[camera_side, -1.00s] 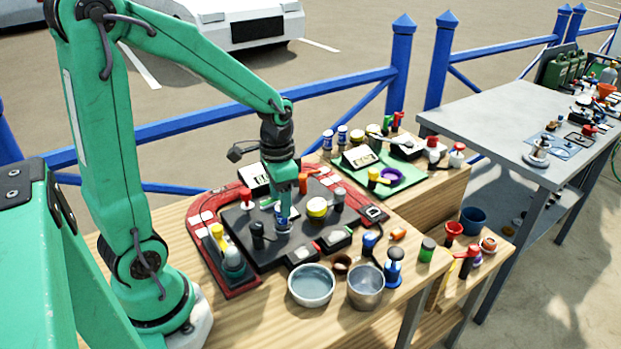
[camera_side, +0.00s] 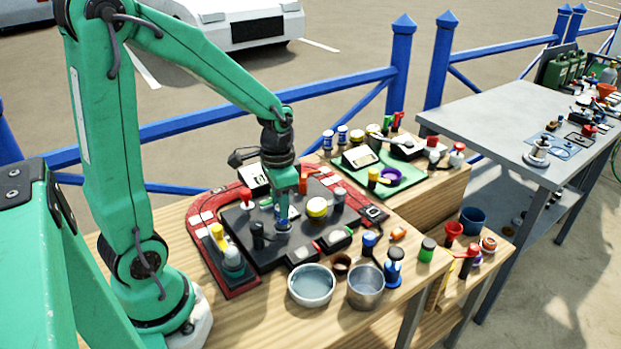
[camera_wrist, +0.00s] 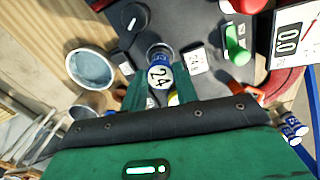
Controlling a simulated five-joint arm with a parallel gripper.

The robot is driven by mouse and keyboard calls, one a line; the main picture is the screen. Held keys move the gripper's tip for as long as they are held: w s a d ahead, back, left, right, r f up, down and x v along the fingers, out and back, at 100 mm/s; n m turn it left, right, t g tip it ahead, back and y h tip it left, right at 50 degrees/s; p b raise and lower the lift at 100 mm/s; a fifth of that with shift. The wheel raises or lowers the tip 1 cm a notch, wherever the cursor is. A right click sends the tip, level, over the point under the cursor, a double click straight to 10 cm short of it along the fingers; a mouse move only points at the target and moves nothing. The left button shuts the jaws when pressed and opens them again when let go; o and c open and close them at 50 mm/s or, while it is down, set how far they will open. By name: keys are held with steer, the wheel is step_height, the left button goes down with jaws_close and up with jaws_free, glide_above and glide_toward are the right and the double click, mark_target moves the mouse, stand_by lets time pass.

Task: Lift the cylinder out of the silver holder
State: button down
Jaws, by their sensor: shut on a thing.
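A bowl (camera_side: 312,284) and a metal cup (camera_side: 366,286) stand in front.

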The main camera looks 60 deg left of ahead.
steer(key=shift+r, duration=0.2)
steer(key=shift+r, duration=0.55)
steer(key=r, duration=0.3)
steer(key=shift+d, duration=0.2)
steer(key=s+d+r, duration=0.3)
steer(key=d+r, duration=0.3)
steer(key=d, duration=0.4)
steer(key=shift+s+d+r, duration=0.25)
steer(key=shift+s+d, duration=0.05)
steer(key=shift+d, duration=0.05)
